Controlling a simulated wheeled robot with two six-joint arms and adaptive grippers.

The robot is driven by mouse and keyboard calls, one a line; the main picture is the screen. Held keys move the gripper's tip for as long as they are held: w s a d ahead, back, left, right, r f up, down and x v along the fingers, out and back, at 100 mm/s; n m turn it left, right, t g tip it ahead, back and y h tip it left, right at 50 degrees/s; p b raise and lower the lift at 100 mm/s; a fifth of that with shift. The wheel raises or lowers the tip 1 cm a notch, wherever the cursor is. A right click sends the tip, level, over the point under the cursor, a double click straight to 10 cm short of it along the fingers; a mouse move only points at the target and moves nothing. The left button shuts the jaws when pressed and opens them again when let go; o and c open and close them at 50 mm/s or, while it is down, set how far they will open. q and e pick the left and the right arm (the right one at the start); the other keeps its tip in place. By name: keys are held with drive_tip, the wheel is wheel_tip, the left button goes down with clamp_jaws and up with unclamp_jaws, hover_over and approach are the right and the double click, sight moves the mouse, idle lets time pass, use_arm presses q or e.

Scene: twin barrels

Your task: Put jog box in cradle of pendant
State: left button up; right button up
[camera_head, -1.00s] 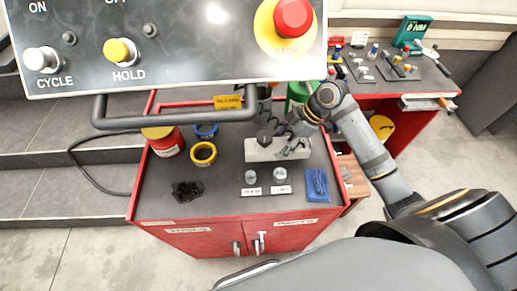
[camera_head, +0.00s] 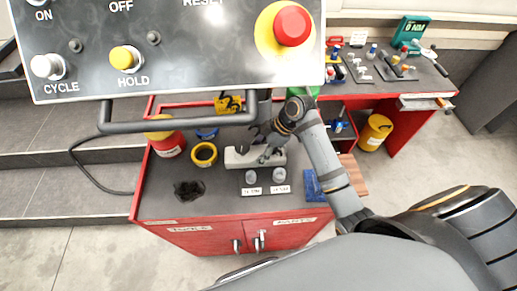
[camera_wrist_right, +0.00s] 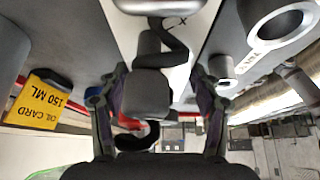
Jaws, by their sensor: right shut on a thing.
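The pendant (camera_head: 180,75) fills the top left of the head view, a dark panel with buttons, a red stop knob and a grey bar below. I cannot make out its cradle. My right gripper (camera_head: 264,148) is over the red cart, near a pale grey block (camera_head: 236,158). In the right wrist view my right gripper (camera_wrist_right: 157,82) is shut on a dark grey block (camera_wrist_right: 150,95), seemingly the jog box. A curved dark piece is just above that block; a pale surface is behind. My left gripper is not in view.
The red cart's dark top (camera_head: 218,203) holds a red can (camera_head: 169,146), a yellow ring (camera_head: 203,154), silver knobs (camera_head: 251,176) and a black clump (camera_head: 188,190). A yellow oil card (camera_wrist_right: 45,97) is left in the wrist view. A red workbench (camera_head: 397,140) stands behind at right.

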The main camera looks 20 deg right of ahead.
drive_tip(key=o, duration=1.8)
